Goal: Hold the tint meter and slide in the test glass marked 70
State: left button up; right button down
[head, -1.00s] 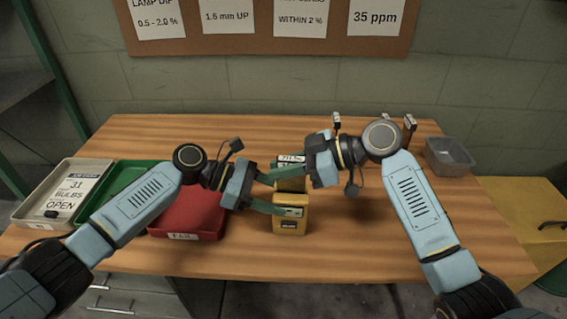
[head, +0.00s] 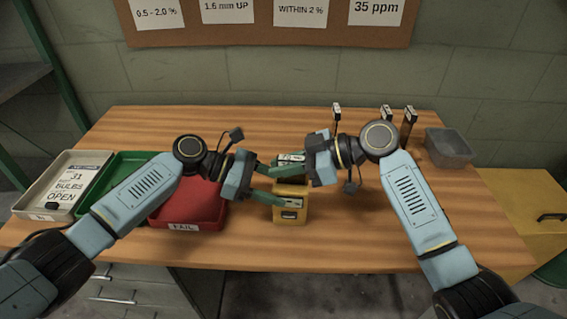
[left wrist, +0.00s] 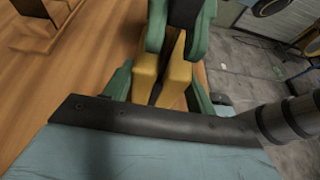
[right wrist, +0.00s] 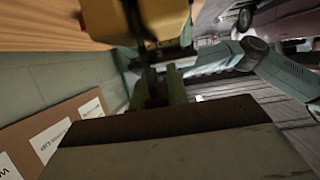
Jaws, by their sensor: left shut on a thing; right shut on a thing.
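The yellow tint meter (head: 289,215) stands upright at the middle of the table's front part. My left gripper (head: 288,190) is shut on it, its green fingers reaching in from the left. In the left wrist view the meter (left wrist: 145,76) shows a narrow dark gap between two yellow parts. My right gripper (head: 300,160) is shut on a small piece with a white label (head: 290,157), just above the meter. Its number is too small to read, and I cannot tell whether it touches the slot. In the right wrist view the meter (right wrist: 163,18) is close ahead.
Several thin upright pieces with pale tops, one of them here (head: 386,113), stand behind my right arm. A clear grey bin (head: 449,148) is at the right. A red FAIL tray (head: 185,212), a green tray (head: 122,173) and a pale tray (head: 62,160) are at the left.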

jog(key=shift+f, duration=0.4)
dwell(0.3)
jog(key=c, duration=1.3)
grip_release()
jog(key=v, duration=1.2)
pick_arm(q)
jog(key=o, duration=0.9)
